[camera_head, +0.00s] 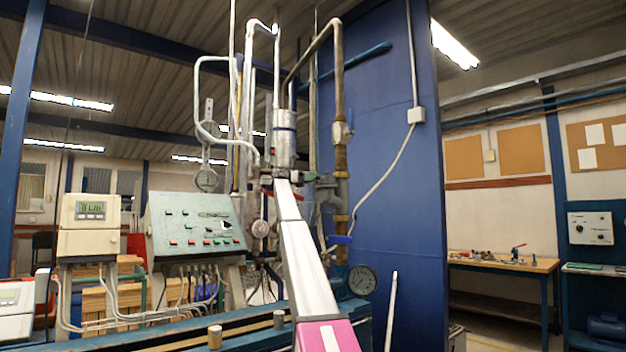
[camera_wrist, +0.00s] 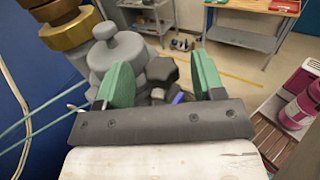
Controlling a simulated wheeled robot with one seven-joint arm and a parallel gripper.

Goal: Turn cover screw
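In the wrist view, my gripper (camera_wrist: 163,80) is open, with its two green fingers apart. A grey metal body (camera_wrist: 112,62) with a round knob on top (camera_wrist: 103,31) is behind and beside the left finger. A dark grey lobed knob (camera_wrist: 162,70) shows in the gap between the fingers, beyond them and nearer the left one. I cannot tell for sure which knob is the cover screw. No contact with the fingers is visible. In the head view, a grey fitting (camera_head: 328,192) is on the pipe, and my arm reaches up to its left; the fingers cannot be made out there.
Brass fittings (camera_wrist: 68,30) sit close at upper left in the wrist view. A blue handle (camera_head: 339,240) and a round gauge (camera_head: 362,280) are below the fitting in the head view. A blue panel (camera_head: 395,150) stands behind. A workbench (camera_head: 500,264) is farther right.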

